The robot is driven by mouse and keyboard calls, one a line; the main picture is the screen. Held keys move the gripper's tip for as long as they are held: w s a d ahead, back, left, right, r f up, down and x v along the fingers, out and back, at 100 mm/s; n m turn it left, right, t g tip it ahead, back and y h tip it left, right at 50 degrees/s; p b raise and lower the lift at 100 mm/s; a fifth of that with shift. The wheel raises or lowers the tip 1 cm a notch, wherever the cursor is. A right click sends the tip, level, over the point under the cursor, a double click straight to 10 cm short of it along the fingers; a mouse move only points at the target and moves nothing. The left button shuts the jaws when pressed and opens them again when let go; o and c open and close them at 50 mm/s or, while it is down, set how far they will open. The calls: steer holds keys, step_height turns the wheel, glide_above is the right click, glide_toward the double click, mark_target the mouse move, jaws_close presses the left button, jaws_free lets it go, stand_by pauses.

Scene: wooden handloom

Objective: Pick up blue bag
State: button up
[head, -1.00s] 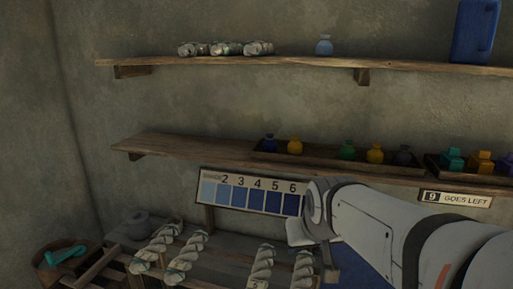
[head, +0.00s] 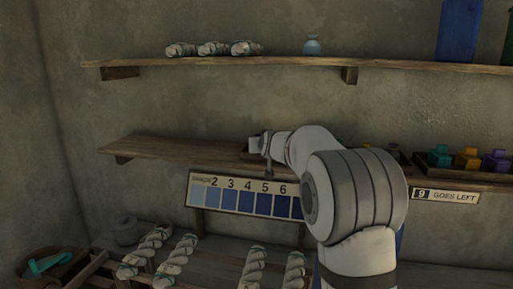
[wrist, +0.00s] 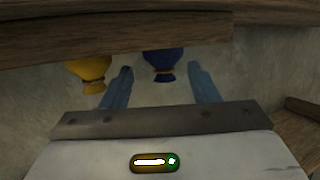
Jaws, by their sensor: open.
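The blue bag (wrist: 164,62) shows in the wrist view with its tied neck toward the bottom of the picture. It lies between the two fingertips of my gripper (wrist: 160,69), which is open and empty. I cannot tell how deep the bag is between the fingers. A yellow bag (wrist: 88,70) sits just outside the left finger. In the head view my gripper (head: 258,146) is at the lower shelf (head: 165,147), and my arm hides the blue bag there.
A numbered colour chart (head: 243,195) hangs below. The lower shelf's left part is bare.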

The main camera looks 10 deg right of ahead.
steer(key=p+x, duration=0.1)
steer(key=x, duration=0.5)
steer(key=shift+w+a+r+p, duration=0.15)
steer(key=shift+w+p, duration=0.15)
steer(key=c, duration=0.8)
